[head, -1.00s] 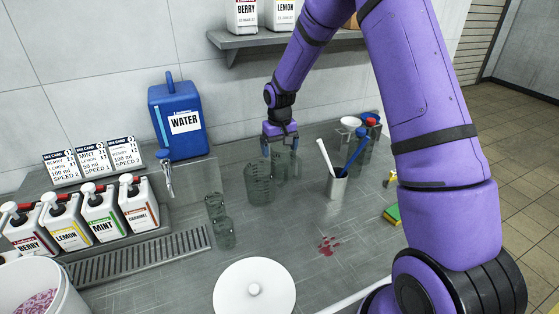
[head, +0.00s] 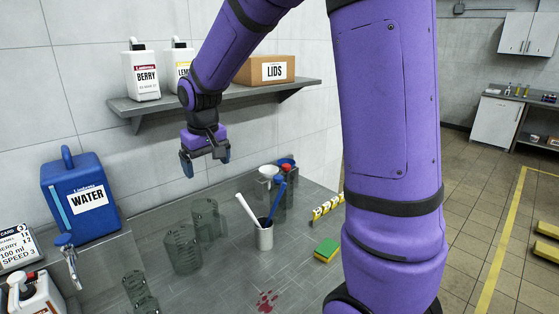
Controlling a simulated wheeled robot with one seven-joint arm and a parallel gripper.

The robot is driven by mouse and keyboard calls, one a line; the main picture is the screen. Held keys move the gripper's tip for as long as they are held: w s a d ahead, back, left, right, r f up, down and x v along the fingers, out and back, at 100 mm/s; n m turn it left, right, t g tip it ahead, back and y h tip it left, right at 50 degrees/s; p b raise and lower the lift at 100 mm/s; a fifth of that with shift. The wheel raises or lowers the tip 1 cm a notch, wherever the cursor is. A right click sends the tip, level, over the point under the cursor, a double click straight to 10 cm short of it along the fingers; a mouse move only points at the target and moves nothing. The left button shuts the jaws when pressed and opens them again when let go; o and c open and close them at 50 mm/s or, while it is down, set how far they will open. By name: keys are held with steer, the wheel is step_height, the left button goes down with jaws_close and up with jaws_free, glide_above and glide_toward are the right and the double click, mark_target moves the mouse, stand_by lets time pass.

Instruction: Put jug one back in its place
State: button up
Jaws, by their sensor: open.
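Two clear measuring jugs stand side by side on the grey counter in the head view, a left jug (head: 183,250) and a right jug (head: 209,220). I cannot read which of them is jug one. My gripper (head: 205,164) hangs above and behind the jugs, fingers down, open and empty. It is apart from both jugs, with a clear gap below its fingertips.
A blue water container (head: 82,197) stands left of the jugs. Clear cups (head: 137,288) are at front left. A shelf (head: 220,95) is above.

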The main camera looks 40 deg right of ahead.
steer(key=s+r+t, duration=0.1)
steer(key=s+r, duration=0.4)
steer(key=s, duration=0.8)
steer(key=s+r+t, duration=0.2)
steer(key=s+r, duration=0.3)
steer(key=s, duration=0.9)
steer(key=shift+s+a+y, duration=0.25)
steer(key=shift+y, duration=0.05)
steer(key=shift+a, duration=0.1)
